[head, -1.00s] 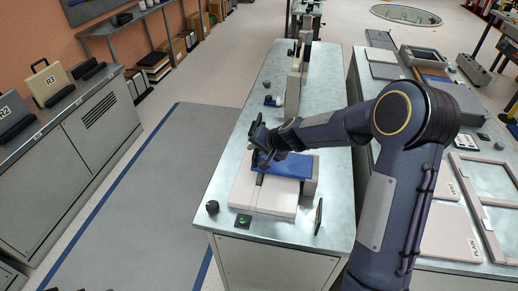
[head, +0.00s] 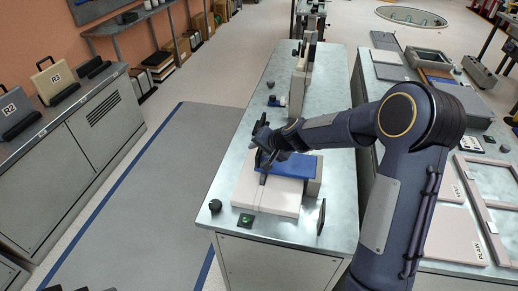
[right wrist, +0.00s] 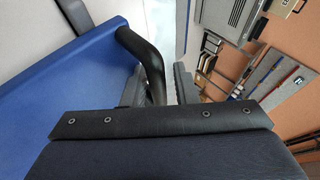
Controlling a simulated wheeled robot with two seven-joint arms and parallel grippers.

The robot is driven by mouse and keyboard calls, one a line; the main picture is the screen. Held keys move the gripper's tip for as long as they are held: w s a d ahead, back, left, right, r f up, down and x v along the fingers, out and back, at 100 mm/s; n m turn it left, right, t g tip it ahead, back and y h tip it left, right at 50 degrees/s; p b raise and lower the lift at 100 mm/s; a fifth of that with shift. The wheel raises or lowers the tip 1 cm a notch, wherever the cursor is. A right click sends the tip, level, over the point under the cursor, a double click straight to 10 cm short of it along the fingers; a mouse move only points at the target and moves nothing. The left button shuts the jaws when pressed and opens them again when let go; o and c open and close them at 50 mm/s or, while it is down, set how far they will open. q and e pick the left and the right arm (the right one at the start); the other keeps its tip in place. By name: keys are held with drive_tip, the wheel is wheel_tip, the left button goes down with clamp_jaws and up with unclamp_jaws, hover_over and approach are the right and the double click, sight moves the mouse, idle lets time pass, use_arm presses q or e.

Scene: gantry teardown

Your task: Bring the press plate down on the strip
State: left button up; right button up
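The blue press plate (head: 296,168) sits over the right part of a pale press base (head: 270,200) on the near end of the metal bench. It also shows at the left of the right wrist view (right wrist: 70,75). A curved black handle (right wrist: 148,60) stands at its edge. My right gripper (head: 264,152) is at this handle, with its fingers (right wrist: 160,86) on either side of it. A narrow gap shows between the handle and the right-hand finger, so the gripper looks open. A narrow dark line crosses the base near the plate; I cannot tell if it is the strip. My left gripper is out of view.
A black knob (head: 215,206) and a green-lit button box (head: 246,220) stand at the bench's front edge. A thin dark upright piece (head: 321,216) stands to the right. More fixtures line the bench behind. My right arm covers part of the right-hand bench.

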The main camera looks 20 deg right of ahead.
drive_tip(key=shift+s+d+f, duration=0.2)
drive_tip(key=shift+d+f, duration=0.05)
drive_tip(key=shift+f, duration=0.1)
drive_tip(key=v, duration=0.7)
drive_tip(key=shift+a+r, duration=0.15)
drive_tip(key=shift+r, duration=0.35)
drive_tip(key=shift+s+r, duration=0.1)
drive_tip(key=shift+s, duration=0.05)
drive_tip(key=shift+s+r, duration=0.2)
drive_tip(key=shift+r, duration=0.05)
drive_tip(key=s+a+r+n+y, duration=0.1)
drive_tip(key=s+r+n, duration=0.15)
drive_tip(key=s, duration=0.45)
drive_tip(key=s+a+r+n, duration=0.1)
drive_tip(key=s+r, duration=0.3)
drive_tip(key=s, duration=0.3)
drive_tip(key=s+f+n+g+h, duration=0.1)
drive_tip(key=s+f+n+g, duration=0.1)
drive_tip(key=s, duration=1.4)
drive_tip(key=shift+s+a+f+n, duration=0.35)
drive_tip(key=shift+f+n, duration=0.1)
drive_tip(key=shift+f, duration=0.05)
